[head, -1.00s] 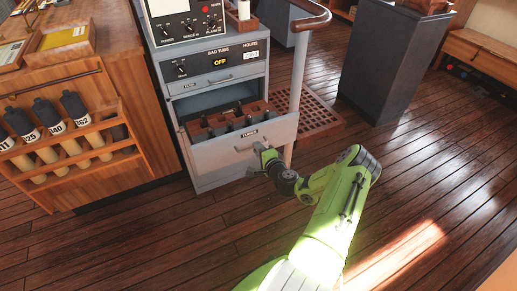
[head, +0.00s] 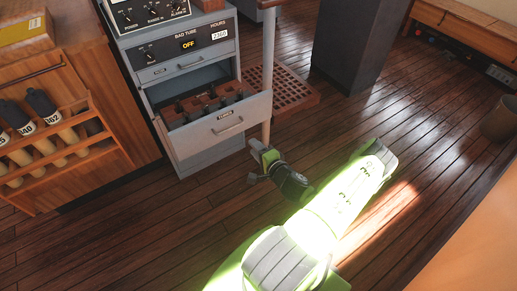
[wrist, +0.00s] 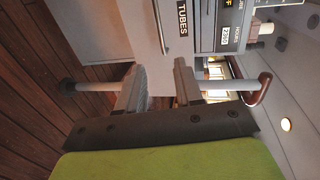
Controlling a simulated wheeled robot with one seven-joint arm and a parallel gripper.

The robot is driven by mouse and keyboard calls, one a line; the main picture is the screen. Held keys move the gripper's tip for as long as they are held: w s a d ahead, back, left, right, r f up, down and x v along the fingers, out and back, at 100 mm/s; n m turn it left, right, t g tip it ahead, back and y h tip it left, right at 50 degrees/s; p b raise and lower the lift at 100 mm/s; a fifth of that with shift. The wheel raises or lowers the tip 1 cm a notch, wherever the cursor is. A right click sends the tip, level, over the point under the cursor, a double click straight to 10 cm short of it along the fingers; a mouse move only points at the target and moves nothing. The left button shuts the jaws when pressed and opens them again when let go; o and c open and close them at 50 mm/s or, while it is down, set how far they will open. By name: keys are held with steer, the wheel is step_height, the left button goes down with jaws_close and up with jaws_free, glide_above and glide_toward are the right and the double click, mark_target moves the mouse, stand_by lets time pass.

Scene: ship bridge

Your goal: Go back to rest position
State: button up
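My gripper (head: 262,158) is in front of and below the open drawer (head: 217,124) of the grey cabinet (head: 207,160) in the head view. It is apart from the drawer's handle (head: 228,128). In the wrist view my gripper (wrist: 158,80) shows two fingers spread apart with nothing between them. The drawer is pulled out and holds several dark tubes in a reddish-brown rack. The drawer front labelled TUBES (wrist: 183,20) shows at the top of the wrist view.
A grey post (head: 268,75) stands right beside the drawer, with a brown grating (head: 285,92) behind. A wooden rack (head: 100,150) of labelled cylinders is at the left. A dark pedestal (head: 345,45) and a bin (head: 499,120) stand right. The wooden floor in the middle is clear.

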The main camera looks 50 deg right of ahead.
steer(key=shift+v, duration=0.85)
steer(key=shift+f, duration=0.1)
steer(key=w+a+r+n+g+y+p, duration=0.25)
steer(key=a+r+n+g+y, duration=0.2)
steer(key=a+r+n, duration=0.45)
steer(key=w+a+r+n+g+y+p, duration=0.2)
steer(key=a+r+n+g+y+p, duration=0.15)
steer(key=a+r+n+y, duration=0.5)
steer(key=s+a+r+n+h+p, duration=0.1)
steer(key=s+a+r+h, duration=0.2)
steer(key=s+r, duration=0.2)
steer(key=s+a+r+n+g+h+p, duration=0.1)
steer(key=s+a+r+h+p, duration=0.1)
steer(key=s+r, duration=0.4)
steer(key=s+a+r+n+h+p, duration=0.1)
steer(key=s+a+r, duration=0.4)
steer(key=r, duration=0.5)
steer(key=h+p, duration=0.1)
steer(key=h, duration=0.1)
steer(key=shift+s+a+r+n+h, duration=0.2)
steer(key=shift+s+n+h, duration=0.05)
steer(key=shift+n+h, duration=0.15)
